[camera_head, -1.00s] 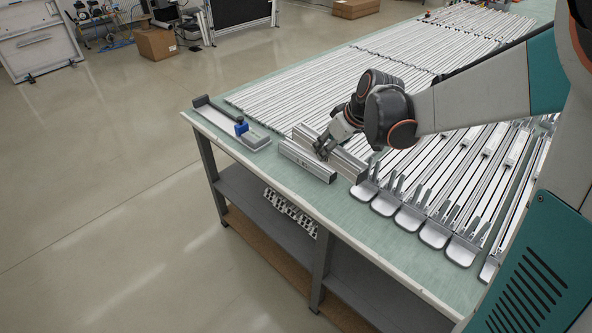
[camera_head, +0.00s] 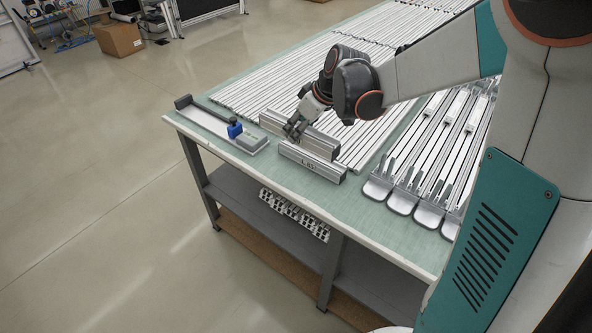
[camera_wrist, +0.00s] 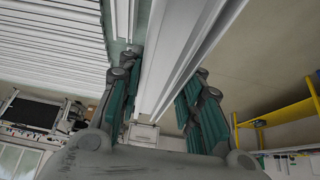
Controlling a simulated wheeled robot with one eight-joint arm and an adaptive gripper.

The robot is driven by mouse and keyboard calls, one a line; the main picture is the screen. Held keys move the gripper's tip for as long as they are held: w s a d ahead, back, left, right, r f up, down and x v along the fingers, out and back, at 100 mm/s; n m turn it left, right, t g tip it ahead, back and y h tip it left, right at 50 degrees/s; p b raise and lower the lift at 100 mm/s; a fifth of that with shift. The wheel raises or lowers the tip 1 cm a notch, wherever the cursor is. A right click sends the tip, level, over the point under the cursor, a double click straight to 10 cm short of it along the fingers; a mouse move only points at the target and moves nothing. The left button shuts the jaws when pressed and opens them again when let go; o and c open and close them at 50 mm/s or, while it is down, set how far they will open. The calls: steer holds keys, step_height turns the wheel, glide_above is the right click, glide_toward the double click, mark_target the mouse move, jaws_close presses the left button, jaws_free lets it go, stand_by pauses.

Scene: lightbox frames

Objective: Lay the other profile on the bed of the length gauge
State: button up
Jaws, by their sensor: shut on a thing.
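My gripper (camera_head: 294,130) is shut on a silver profile (camera_head: 322,143), behind a second silver profile (camera_head: 312,164) with a dark marking on its front face. The held profile lies roughly parallel to the marked one; whether it clears the table is hard to tell. The wrist view shows the held profile (camera_wrist: 178,55) running between the teal-padded fingers (camera_wrist: 160,110). The length gauge (camera_head: 205,122) stands at the table's left corner, with a dark end stop (camera_head: 183,101), a blue slider (camera_head: 235,130) and a grey box (camera_head: 252,141). Its bed looks empty. The held profile is right of it.
Long silver profiles (camera_head: 290,78) cover the back of the green table (camera_head: 350,203). Several rails with rounded metal ends (camera_head: 378,188) lie to the right. The table's front edge (camera_head: 270,187) is close to the marked profile. A cardboard box (camera_head: 119,40) stands on the floor.

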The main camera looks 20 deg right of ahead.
step_height(320, 180, down, 16)
steer(key=b, duration=0.5)
steer(key=shift+r, duration=0.2)
steer(key=shift+f, duration=0.15)
steer(key=o, duration=1.2)
